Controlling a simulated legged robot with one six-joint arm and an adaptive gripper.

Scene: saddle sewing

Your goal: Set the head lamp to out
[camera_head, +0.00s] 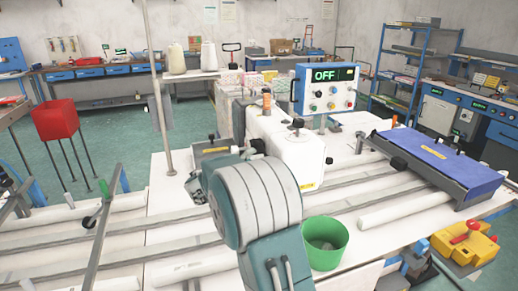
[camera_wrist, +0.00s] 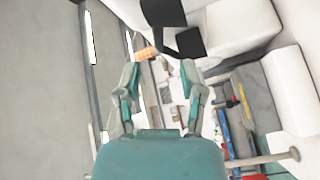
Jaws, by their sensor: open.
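I cannot single out the head lamp for certain in either view. The white sewing machine head (camera_head: 300,157) stands mid-table in the head view, with small dark knobs on top. Behind it a blue-framed control box (camera_head: 340,97) shows a green "OFF" and carries several coloured buttons and knobs. My gripper (camera_wrist: 159,68) is open and empty in the wrist view. A small orange piece (camera_wrist: 147,53) and a black bracket-like part (camera_wrist: 180,30) lie beyond its fingertips, apparently apart from them. In the head view my arm hides part of the machine's near-left side.
A green bin (camera_head: 325,243) stands at the table's front. A blue padded block (camera_head: 430,158) lies across the rails to the right. A thin upright pole (camera_head: 158,80) rises left of the machine. A red box on legs (camera_head: 55,120) stands farther left.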

